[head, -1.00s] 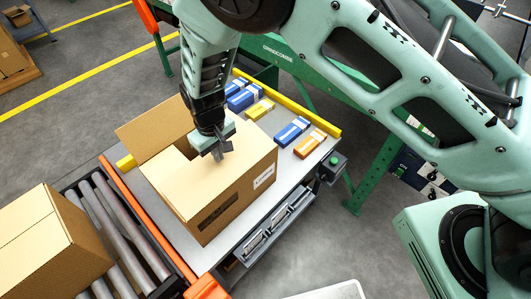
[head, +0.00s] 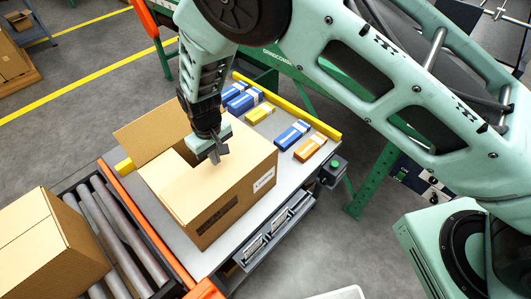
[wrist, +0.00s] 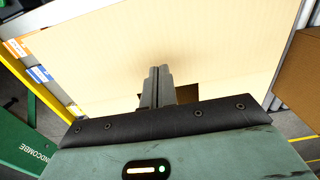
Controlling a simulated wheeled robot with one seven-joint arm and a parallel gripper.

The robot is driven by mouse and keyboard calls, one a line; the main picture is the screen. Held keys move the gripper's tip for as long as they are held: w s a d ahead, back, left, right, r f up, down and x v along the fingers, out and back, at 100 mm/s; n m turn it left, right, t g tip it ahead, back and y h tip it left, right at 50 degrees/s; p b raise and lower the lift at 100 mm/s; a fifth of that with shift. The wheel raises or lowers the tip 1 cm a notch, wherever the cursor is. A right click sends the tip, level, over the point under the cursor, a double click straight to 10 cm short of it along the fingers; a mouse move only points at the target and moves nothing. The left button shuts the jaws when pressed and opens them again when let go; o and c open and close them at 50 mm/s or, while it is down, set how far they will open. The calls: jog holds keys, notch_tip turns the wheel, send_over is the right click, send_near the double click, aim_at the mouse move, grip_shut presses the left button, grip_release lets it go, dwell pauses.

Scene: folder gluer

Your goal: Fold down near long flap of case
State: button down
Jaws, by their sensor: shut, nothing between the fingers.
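The open-topped brown cardboard case (head: 225,208) stands on the grey work table. Its near long flap (head: 200,185) lies over the top, flat or nearly flat, with its outer edge level with the case walls. Another flap (head: 148,130) stands up and leans outward at the far left. A dark gap into the case shows between them. My gripper (head: 216,156) is shut and empty, pointing down at the near flap's inner part. In the wrist view its fingers (wrist: 157,85) are together in front of the broad cardboard panel (wrist: 190,45); I cannot tell whether they touch it.
Several small blue, yellow and orange cartons (head: 292,134) lie beside the case near a yellow rail (head: 290,108). Another closed case (head: 45,245) sits on the roller conveyor (head: 120,235) at left. A control box with a green button (head: 333,168) is at the table's right corner.

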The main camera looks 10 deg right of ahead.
notch_tip(320, 180, up, 8)
jog(key=p, duration=0.5)
jog(key=shift+r, duration=0.25)
dwell(1.4)
